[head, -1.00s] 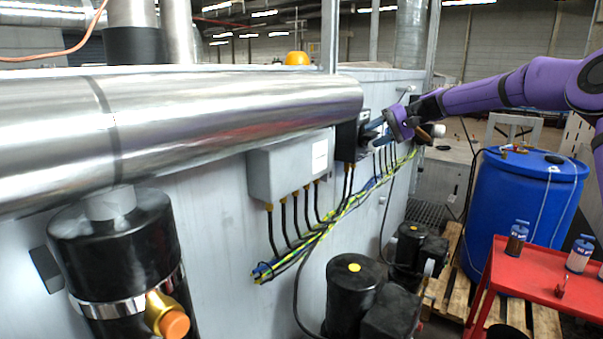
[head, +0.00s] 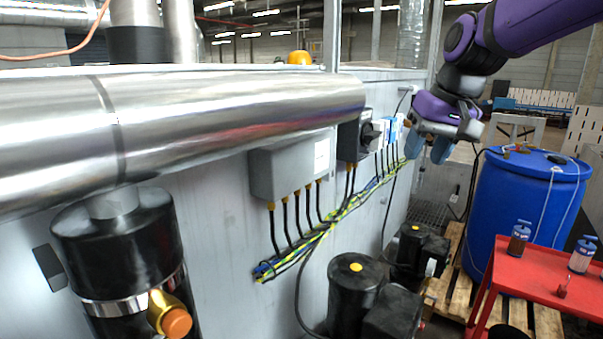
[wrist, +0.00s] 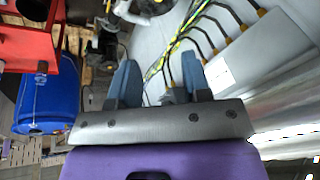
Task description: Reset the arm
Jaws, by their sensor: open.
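My gripper (head: 428,152) is in the head view at the upper right, in front of the far end of the grey machine wall. Its two blue fingers point down, apart and empty. The purple arm comes in from the top right. In the wrist view my gripper (wrist: 158,84) shows its two blue fingers spread, with cables and the wall behind them. A switch box with a black rotary knob (head: 371,134) is on the wall, left of my gripper and apart from it in the picture.
A large steel pipe (head: 230,112) runs along the wall at left. A blue barrel (head: 515,215) stands on a pallet at right, behind a red cart (head: 545,285) with small bottles. Black pumps (head: 350,285) stand below the wall. A grey junction box (head: 283,170) has several cables.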

